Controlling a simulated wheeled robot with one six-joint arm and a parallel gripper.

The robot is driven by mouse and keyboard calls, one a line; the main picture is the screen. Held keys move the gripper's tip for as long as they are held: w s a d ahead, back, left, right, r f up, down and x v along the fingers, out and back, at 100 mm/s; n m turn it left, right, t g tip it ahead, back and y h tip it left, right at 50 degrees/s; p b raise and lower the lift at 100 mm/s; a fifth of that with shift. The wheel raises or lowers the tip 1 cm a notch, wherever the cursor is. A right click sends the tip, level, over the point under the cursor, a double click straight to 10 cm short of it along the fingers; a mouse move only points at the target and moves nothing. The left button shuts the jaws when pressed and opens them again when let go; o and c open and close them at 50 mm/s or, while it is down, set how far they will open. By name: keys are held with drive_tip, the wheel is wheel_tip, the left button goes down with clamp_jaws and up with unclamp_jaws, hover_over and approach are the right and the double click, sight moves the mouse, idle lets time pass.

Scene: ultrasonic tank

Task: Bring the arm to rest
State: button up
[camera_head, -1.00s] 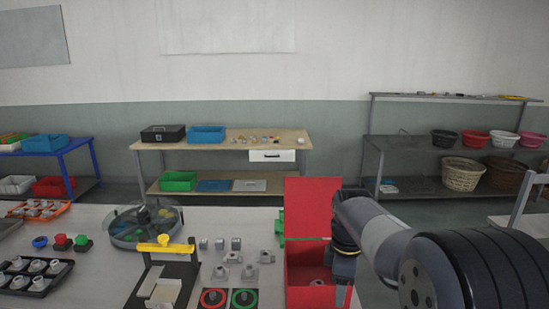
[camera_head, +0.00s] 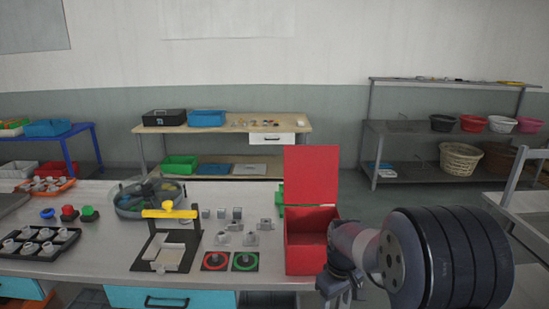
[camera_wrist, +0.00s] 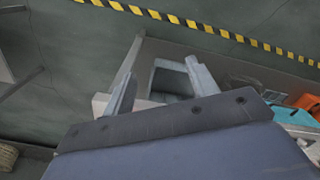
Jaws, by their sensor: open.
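My arm is folded in at the lower right of the head view. My gripper (camera_head: 340,292) hangs low beside the table's front right corner, in front of the open red box (camera_head: 311,262). The head view cuts off its fingertips at the bottom edge. In the wrist view my gripper (camera_wrist: 160,82) shows two grey fingers standing apart with nothing between them. Beyond them are the floor and a grey frame.
The table (camera_head: 110,262) holds a black tray of white parts (camera_head: 36,242), a round tank (camera_head: 150,197), buttons and small grey parts. A grey rack (camera_head: 415,180) stands behind at right. Yellow-black floor tape (camera_wrist: 200,25) crosses the wrist view. A pale table (camera_head: 530,215) is at right.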

wheel_tip(320, 180, down, 6)
drive_tip(key=m+b, duration=0.1)
drive_tip(key=m, duration=0.2)
drive_tip(key=shift+s+b, duration=0.3)
drive_tip(key=shift+b, duration=0.1)
drive_tip(key=shift+s+a, duration=0.1)
